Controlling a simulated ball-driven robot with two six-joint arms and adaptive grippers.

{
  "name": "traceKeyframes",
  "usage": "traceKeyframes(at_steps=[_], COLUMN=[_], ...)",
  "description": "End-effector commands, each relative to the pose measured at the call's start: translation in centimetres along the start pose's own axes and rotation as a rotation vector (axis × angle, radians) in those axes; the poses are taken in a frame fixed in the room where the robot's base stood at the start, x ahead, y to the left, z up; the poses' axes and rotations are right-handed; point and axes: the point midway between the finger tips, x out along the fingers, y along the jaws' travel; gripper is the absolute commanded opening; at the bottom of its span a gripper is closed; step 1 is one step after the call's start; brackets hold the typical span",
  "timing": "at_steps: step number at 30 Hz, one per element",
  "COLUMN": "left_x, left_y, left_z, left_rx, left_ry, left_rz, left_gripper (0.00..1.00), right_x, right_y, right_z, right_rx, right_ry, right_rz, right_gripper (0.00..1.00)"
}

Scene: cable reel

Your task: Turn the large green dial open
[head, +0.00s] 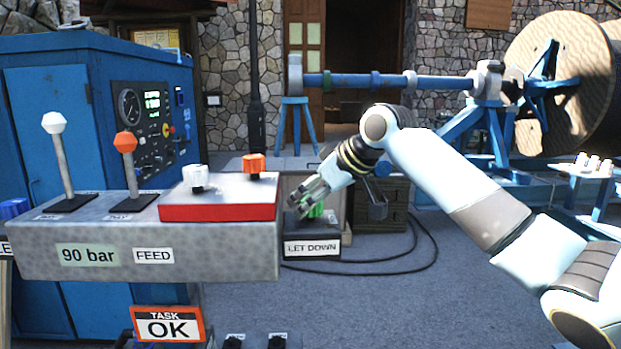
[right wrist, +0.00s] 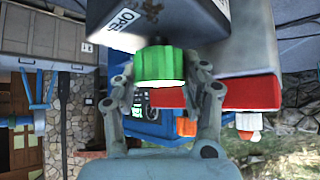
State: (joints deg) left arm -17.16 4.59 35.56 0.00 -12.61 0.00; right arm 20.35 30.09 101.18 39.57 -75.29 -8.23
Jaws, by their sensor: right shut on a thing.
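The green dial (head: 316,211) sits on a dark grey box (head: 322,240) with a LET DOWN label, right of the control panel. It is partly hidden behind my right gripper (head: 303,203) in the head view. In the right wrist view the ribbed green dial (right wrist: 160,66) lies between the two fingers of my right gripper (right wrist: 162,74), one on each side. The gripper is shut on the dial. An OPEN label (right wrist: 124,22) shows on the box beside the dial. My left gripper is not in view.
The grey control panel (head: 230,248) carries two levers and a red plate (head: 218,212) with a white knob (head: 195,177) and an orange knob (head: 254,165), close left of my right gripper. A TASK OK sign (head: 168,326) stands below. A black cable (head: 425,243) lies on the floor.

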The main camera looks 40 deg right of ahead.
Motion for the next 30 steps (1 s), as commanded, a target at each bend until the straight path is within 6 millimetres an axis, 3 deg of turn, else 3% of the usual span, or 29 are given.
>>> traceKeyframes(at_steps=[1,3,12,30], left_x=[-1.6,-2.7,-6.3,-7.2], left_y=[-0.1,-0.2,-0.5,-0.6], left_z=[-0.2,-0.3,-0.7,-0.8], left_rx=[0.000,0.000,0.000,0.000], left_ry=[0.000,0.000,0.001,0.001], left_rz=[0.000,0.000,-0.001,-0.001], left_gripper=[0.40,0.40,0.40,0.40], right_x=[-0.5,-0.5,-0.3,0.0], right_y=[-0.2,-0.2,-0.2,0.0], right_z=[-0.6,-0.6,-0.5,-0.2], right_rx=[0.032,0.079,0.281,0.556], right_ry=[0.003,0.002,0.003,0.004], right_rz=[0.029,0.075,0.275,0.557], right_gripper=[0.13,0.13,0.13,0.13])
